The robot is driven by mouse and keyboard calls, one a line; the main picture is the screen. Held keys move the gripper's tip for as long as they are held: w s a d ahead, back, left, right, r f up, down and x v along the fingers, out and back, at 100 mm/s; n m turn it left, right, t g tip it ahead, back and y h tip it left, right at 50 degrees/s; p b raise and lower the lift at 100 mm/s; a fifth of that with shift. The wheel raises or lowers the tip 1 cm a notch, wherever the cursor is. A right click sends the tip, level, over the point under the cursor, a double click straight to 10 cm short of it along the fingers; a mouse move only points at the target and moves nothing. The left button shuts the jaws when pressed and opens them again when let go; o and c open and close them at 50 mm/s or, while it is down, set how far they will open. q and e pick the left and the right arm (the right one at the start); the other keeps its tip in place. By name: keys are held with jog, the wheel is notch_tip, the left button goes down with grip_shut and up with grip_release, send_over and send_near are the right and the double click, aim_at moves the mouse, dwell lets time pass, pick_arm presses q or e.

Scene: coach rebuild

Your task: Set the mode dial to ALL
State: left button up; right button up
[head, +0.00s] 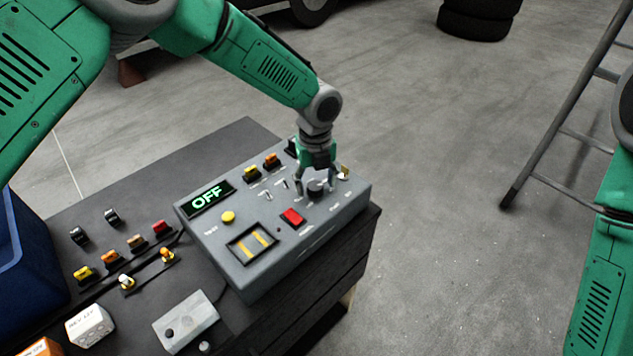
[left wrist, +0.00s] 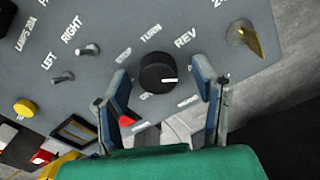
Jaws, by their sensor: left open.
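The mode dial (head: 316,190) is a round black knob near the right end of the grey control box (head: 262,272). In the left wrist view the dial (left wrist: 158,70) has a white pointer mark towards the picture's right. Labels around it include TURN and REV; others are too blurred to read, and I cannot make out ALL. The box's display (head: 207,197) reads OFF in green. My left gripper (head: 317,182) is open above the box, pointing down, with a finger on either side of the dial. In the left wrist view both fingers (left wrist: 160,84) stand apart from the dial.
A red rocker switch (head: 292,217), small toggles (head: 283,184) and a brass-coloured key-like knob (left wrist: 244,38) sit near the dial. A blue bin (head: 30,265) stands at left. My right arm shows at the right edge, near a ladder (head: 560,110).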

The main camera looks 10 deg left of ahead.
aim_at(316, 184)
pick_arm(q)
notch_tip(316, 184, up, 11)
jog(key=shift+w+r, duration=0.15)
jog(key=shift+r, duration=0.05)
dwell(0.5)
